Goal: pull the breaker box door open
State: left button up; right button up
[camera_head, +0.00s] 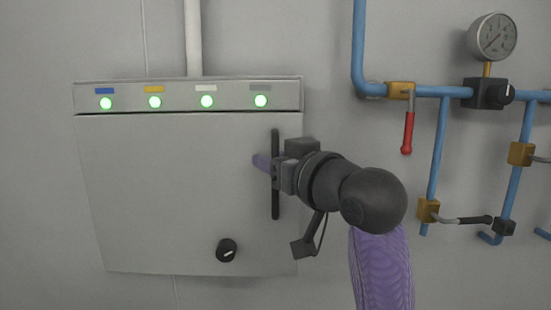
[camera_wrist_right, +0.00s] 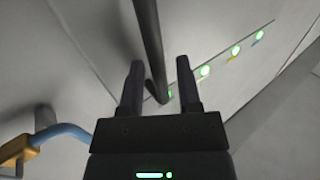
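The breaker box door (camera_head: 165,180) is a grey panel on the wall that looks shut in the head view. Its black vertical bar handle (camera_head: 275,205) is near the door's right edge. My right gripper (camera_head: 264,164) is at the handle's middle, coming from the right, and hides part of it. In the right wrist view, the two fingers of my right gripper (camera_wrist_right: 160,62) stand apart, and the handle (camera_wrist_right: 148,35) runs between them with gaps visible. My left gripper is not in view.
Above the door is a strip (camera_head: 185,96) with several green lights. A black knob (camera_head: 226,250) sits low on the door. To the right are blue pipes (camera_head: 438,150), a red-handled valve (camera_head: 408,130) and a pressure gauge (camera_head: 492,38). The wall left of the box is clear.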

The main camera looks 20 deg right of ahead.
grip_shut()
dwell(1.2)
